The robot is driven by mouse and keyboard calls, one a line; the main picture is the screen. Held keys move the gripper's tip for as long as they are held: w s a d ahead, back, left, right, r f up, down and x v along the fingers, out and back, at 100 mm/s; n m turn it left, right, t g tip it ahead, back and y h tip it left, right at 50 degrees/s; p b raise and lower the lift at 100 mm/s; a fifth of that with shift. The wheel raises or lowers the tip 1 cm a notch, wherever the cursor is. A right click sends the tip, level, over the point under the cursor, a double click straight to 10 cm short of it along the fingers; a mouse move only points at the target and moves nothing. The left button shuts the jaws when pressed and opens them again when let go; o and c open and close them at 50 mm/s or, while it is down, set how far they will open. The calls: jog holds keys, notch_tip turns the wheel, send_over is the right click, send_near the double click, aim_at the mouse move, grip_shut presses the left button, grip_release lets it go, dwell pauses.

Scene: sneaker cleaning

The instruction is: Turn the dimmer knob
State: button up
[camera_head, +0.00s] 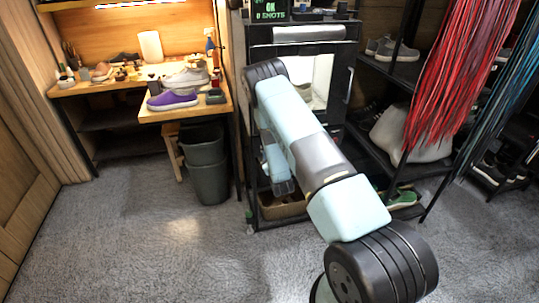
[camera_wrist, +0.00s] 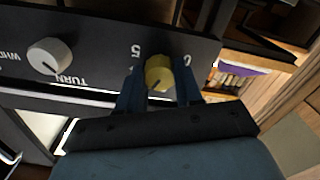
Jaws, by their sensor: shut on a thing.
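A yellow round knob (camera_wrist: 159,74) with a dark pointer line sits on a black control panel (camera_wrist: 100,30) in the wrist view, between white marks that look like "5" and "0". My gripper (camera_wrist: 160,86) is shut on this yellow knob, with one dark blue finger on each side of it. A white knob (camera_wrist: 49,56) sits farther left on the same panel, near the upside-down word "TURN". In the head view my arm reaches to the black cabinet (camera_head: 290,50); my gripper and the yellow knob are hidden there behind the arm.
A wooden workbench (camera_head: 180,113) at the left holds a purple shoe (camera_head: 172,100) and a pale sneaker (camera_head: 186,78). Dark bins (camera_head: 207,165) stand below. Red strands (camera_head: 455,70) hang at the right before shoe shelves. Grey carpet at the front left is clear.

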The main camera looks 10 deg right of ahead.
jog(key=shift+s+f, duration=0.1)
jog(key=shift+f, duration=0.05)
jog(key=o, duration=1)
jog(key=s, duration=1.3)
jog(key=shift+s, duration=0.35)
